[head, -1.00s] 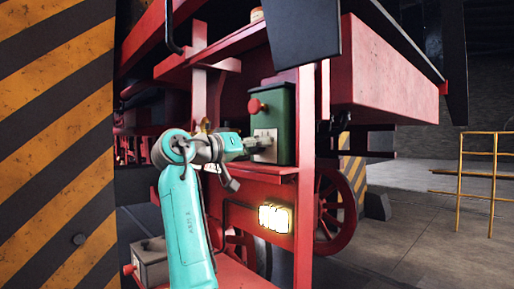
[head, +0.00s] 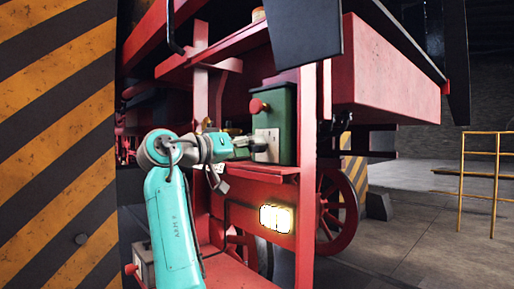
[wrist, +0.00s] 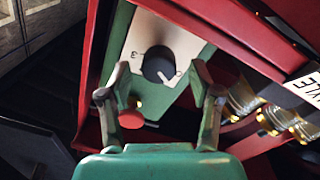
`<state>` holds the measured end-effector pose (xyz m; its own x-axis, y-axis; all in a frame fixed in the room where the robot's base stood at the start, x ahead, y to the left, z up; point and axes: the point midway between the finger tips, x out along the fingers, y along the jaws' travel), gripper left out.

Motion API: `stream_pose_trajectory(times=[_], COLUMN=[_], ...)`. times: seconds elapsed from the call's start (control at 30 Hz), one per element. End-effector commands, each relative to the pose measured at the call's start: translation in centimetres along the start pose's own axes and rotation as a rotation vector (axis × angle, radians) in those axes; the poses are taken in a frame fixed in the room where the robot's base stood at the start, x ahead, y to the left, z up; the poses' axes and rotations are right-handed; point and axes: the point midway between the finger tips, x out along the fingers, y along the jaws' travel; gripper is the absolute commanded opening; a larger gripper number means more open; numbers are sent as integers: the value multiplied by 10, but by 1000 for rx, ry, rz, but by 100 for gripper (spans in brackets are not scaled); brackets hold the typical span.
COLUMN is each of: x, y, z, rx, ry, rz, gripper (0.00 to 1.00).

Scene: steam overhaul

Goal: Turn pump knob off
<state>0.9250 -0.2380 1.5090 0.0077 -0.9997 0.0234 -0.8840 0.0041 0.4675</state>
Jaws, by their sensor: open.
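The pump knob (wrist: 158,64) is a round black knob on a pale plate (wrist: 183,45), with a white mark on its lower edge in the wrist view. The plate is on a green box (head: 286,112), which also shows in the wrist view (wrist: 118,30). My gripper (wrist: 161,70) is open, and the knob appears between its two fingertips in the wrist view. I cannot tell whether either finger touches it. In the head view my gripper (head: 250,145) is in front of the plate's lower left, and the knob cannot be made out there.
A red button (head: 258,106) sticks out of the green box; it shows near the left finger in the wrist view (wrist: 131,119). Red beams and a shelf (head: 262,174) surround the box. Brass fittings (wrist: 275,118) lie to the right in the wrist view. A lit lamp (head: 276,219) is below.

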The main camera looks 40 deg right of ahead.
Motion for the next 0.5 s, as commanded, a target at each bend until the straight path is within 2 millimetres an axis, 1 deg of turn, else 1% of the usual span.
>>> stream_pose_trajectory(times=[0.03,0.2,0.33,0.5], x=[-12,-47,-68,-85], y=[-1,-1,-1,0], z=[0,0,0,0], rx=[0,0,0,0], ry=[1,2,1,1], rz=[-5,-4,-3,-1], gripper=[64,64,64,64])
